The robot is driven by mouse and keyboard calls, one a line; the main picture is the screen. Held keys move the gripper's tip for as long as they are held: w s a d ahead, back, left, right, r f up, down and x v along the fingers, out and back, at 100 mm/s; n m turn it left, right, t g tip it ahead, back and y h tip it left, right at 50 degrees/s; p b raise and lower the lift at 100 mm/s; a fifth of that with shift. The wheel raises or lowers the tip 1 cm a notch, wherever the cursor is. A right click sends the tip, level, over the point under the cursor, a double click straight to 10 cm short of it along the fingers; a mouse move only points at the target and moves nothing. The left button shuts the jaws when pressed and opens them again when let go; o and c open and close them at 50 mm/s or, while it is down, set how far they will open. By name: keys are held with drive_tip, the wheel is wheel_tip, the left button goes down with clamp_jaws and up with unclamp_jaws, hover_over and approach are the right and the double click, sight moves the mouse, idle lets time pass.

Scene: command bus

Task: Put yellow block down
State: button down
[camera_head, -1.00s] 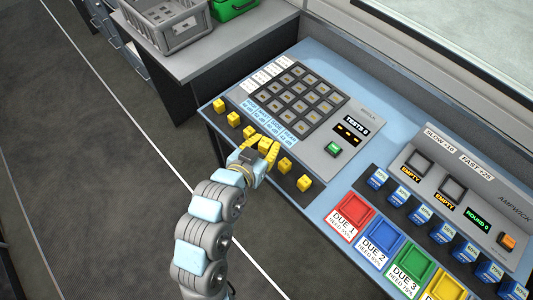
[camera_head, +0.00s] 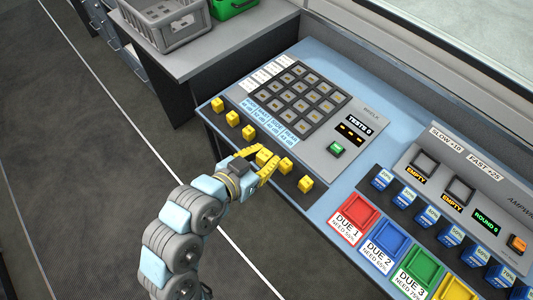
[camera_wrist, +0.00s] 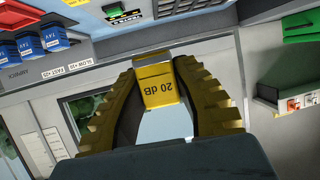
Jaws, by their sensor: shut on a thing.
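A yellow block (camera_wrist: 157,85) marked "20 dB", its lettering upside down, sits between the two yellow fingers of my gripper (camera_wrist: 160,98) in the wrist view. In the head view my gripper (camera_head: 266,164) is shut on this block (camera_head: 263,157) at the dark front strip of the grey console (camera_head: 310,125). I cannot tell whether the block touches the strip. More yellow blocks stand along the strip: several to the left, the nearest one (camera_head: 248,132), and two to the right, one close beside my finger (camera_head: 286,166) and one farther along (camera_head: 306,184).
To the right are coloured trays, with the red tray (camera_head: 355,213) nearest, and a row of blue blocks (camera_head: 381,179). A grey crate (camera_head: 165,22) and a green bin (camera_head: 230,8) stand on the back-left table. The floor at left is clear.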

drive_tip(key=shift+s+a+f+m+g+h+b, duration=0.15)
drive_tip(key=shift+s+m+h+b, duration=0.15)
drive_tip(key=shift+s, duration=0.2)
drive_tip(key=shift+s+d+f+m+g+h+b, duration=0.1)
drive_tip(key=shift+s+f+m+g+h+b, duration=0.15)
drive_tip(key=shift+s, duration=0.3)
drive_tip(key=shift+s+a+f+m+g+h+b, duration=0.1)
drive_tip(key=shift+s+m+h+b, duration=0.05)
drive_tip(key=shift+s+b, duration=0.3)
hover_over(268, 147)
drive_tip(key=s, duration=0.3)
drive_tip(key=f, duration=0.9)
drive_tip(key=shift+w, duration=0.25)
drive_tip(key=shift+w+f, duration=0.3)
drive_tip(key=shift+f, duration=0.1)
drive_tip(key=shift+w+f, duration=0.1)
drive_tip(key=shift+f, duration=1.2)
drive_tip(key=shift+f+b, duration=0.25)
drive_tip(key=shift+b, duration=0.15)
